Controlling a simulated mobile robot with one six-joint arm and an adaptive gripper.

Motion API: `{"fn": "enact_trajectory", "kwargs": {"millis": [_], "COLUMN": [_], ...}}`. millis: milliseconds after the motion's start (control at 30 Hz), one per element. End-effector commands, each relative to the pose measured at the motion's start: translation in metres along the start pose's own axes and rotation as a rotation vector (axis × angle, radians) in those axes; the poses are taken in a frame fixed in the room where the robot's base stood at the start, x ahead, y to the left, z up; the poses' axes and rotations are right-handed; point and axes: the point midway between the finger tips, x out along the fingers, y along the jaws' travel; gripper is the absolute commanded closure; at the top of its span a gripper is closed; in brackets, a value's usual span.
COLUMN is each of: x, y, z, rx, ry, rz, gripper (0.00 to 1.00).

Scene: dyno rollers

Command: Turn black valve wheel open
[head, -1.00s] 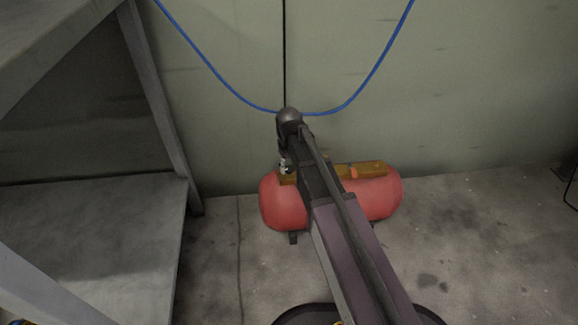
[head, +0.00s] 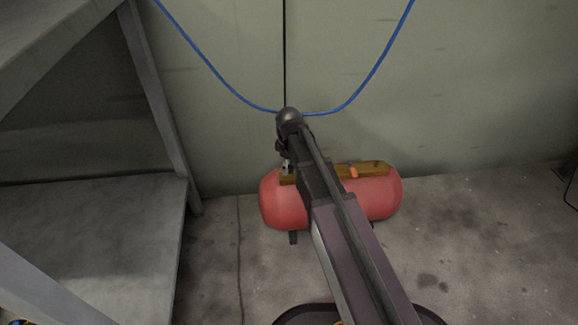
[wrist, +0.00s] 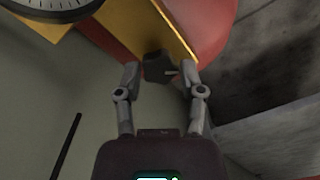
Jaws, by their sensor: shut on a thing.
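The black valve wheel (wrist: 158,67) shows in the wrist view at the edge of the yellow-brown plate on the red tank. My gripper (wrist: 160,74) has one finger on each side of the wheel and is shut on it. In the head view my arm reaches down to the left end of the red tank (head: 377,201). The gripper (head: 287,167) is small there, and the wheel is hidden or too small to make out.
A round gauge (wrist: 55,8) sits at the upper left of the wrist view. A grey metal shelf (head: 95,235) stands left of the tank. A blue hose (head: 368,80) hangs on the wall behind.

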Motion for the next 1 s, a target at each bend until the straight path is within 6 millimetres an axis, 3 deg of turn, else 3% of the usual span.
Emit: {"fn": "enact_trajectory", "kwargs": {"millis": [233,267,367,1000], "x": [0.0004,0.0004,0.0004,0.0000], "y": [-0.0016,-0.0016,-0.0014,-0.0002], "z": [0.0017,0.0017,0.0015,0.0003], "rx": [0.001,0.001,0.001,0.031], "ry": [-0.004,-0.004,-0.003,-0.001], "rz": [-0.003,-0.003,-0.003,0.000], "gripper": [0.97,0.46,0.16,0.15]}}
